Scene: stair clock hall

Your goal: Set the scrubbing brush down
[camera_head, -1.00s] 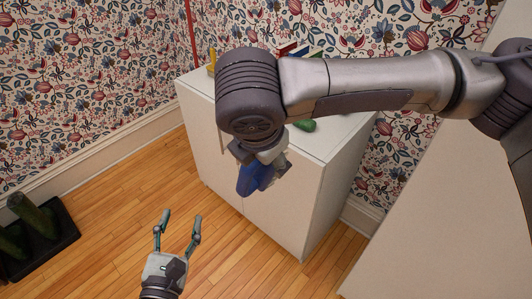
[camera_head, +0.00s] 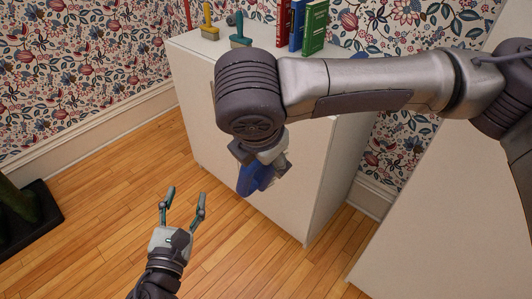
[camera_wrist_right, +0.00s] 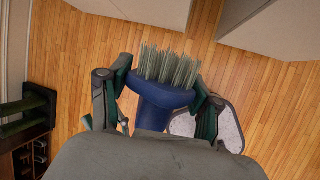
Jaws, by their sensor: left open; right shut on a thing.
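The scrubbing brush (camera_head: 256,178) is blue. It hangs below the end of my right arm in the head view, in front of the white cabinet. In the right wrist view the brush (camera_wrist_right: 158,97) shows its pale grey-green bristles, and my right gripper (camera_wrist_right: 157,108) is shut on it, with a finger on either side. In the head view my right gripper (camera_head: 262,156) is partly hidden by my arm. My left gripper (camera_head: 183,206) is open and empty over the wooden floor, left of the cabinet.
The white cabinet (camera_head: 295,185) carries upright books (camera_head: 299,25), a yellow-handled item (camera_head: 208,24) and a teal-handled item (camera_head: 239,32). A dark tray (camera_head: 38,232) lies at the left. A pale grey, dark-rimmed thing (camera_wrist_right: 228,132) lies below the brush. The floor between shows clear.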

